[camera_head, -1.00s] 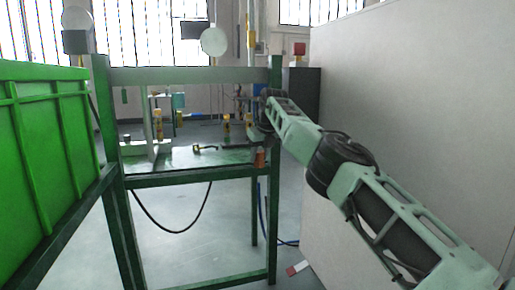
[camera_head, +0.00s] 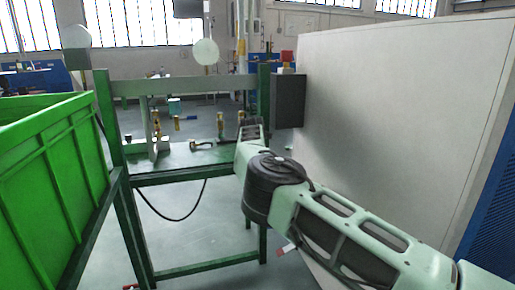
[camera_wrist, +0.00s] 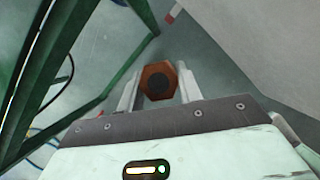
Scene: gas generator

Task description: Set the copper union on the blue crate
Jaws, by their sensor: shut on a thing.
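The copper union (camera_wrist: 159,80) shows in the wrist view as a copper-brown hexagonal piece with a dark round centre. My gripper (camera_wrist: 158,88) is shut on it, one pale finger on each side, and holds it over the grey floor. In the head view my arm hides the gripper and the union. No crate that is clearly the blue one shows in either view.
A green work frame with a shelf (camera_head: 195,157) stands ahead and bears several small fittings and a hose. A large green bin (camera_head: 50,170) is at the left. A tall pale panel (camera_head: 400,130) closes off the right side, with a blue grated surface (camera_head: 494,215) at the far right edge.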

